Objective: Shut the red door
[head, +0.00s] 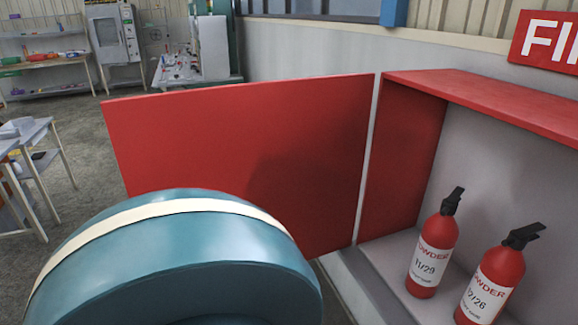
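The red door (250,135) stands wide open in the middle of the head view. It is hinged at its right edge, at the left side of a red cabinet (405,150), and swings out to the left. A large blue-green rounded part with a cream stripe covers the door's lower left; it looks like a link of my own arm. Whether it touches the door cannot be told. Neither gripper shows in the head view.
Inside the cabinet stand two fire extinguishers, one (433,250) left of the other (490,285). A red sign (545,40) hangs above. White tables (35,135) stand at left, with shelves and machines behind. Grey floor (75,215) is free left of the door.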

